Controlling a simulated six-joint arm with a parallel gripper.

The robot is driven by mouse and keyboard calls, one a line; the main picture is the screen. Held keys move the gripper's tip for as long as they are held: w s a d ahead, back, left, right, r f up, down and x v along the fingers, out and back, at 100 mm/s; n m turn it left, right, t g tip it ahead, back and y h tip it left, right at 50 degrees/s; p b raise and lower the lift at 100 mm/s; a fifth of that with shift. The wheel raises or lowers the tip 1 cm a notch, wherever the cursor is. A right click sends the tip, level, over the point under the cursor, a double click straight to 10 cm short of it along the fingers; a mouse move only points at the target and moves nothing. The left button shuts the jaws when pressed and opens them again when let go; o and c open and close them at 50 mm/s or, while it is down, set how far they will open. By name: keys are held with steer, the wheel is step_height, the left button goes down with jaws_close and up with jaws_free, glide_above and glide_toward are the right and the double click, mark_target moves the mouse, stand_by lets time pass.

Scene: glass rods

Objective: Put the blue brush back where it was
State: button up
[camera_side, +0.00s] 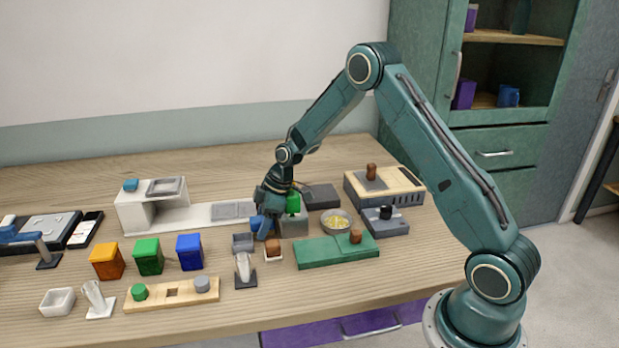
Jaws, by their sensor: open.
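My gripper (262,230) points down over the middle of the table, with its fingers open. It is just left of a grey block (295,224) that has a green piece (293,203) on top. Blue shows at the fingertips, but I cannot tell whether it is part of my gripper or the blue brush. No brush shape is clear in this view. A blue handle-like piece (18,236) lies at the far left by a dark tray (78,230); I cannot tell if it is a brush.
Orange (107,261), green (148,257) and blue (190,252) bins stand left of my gripper. A small brown-topped block (273,248), a grey box (243,242) and a bowl (337,221) crowd around it. A green board (325,252) lies to the right.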

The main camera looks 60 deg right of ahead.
steer(key=v, duration=1.2)
stand_by(0.5)
steer(key=shift+s+a+r, duration=0.2)
steer(key=shift+a+r, duration=0.05)
steer(key=shift+r, duration=0.25)
steer(key=s+a+r+m+t+h, duration=0.15)
steer(key=s+a+r+m, duration=0.4)
steer(key=s+r, duration=0.8)
steer(key=s+a+m+h, duration=0.1)
steer(key=s+a, duration=0.1)
steer(key=s, duration=0.7)
steer(key=s+a+m, duration=0.2)
steer(key=s, duration=0.6)
steer(key=shift+s+t+h, duration=0.35)
steer(key=shift+t, duration=0.1)
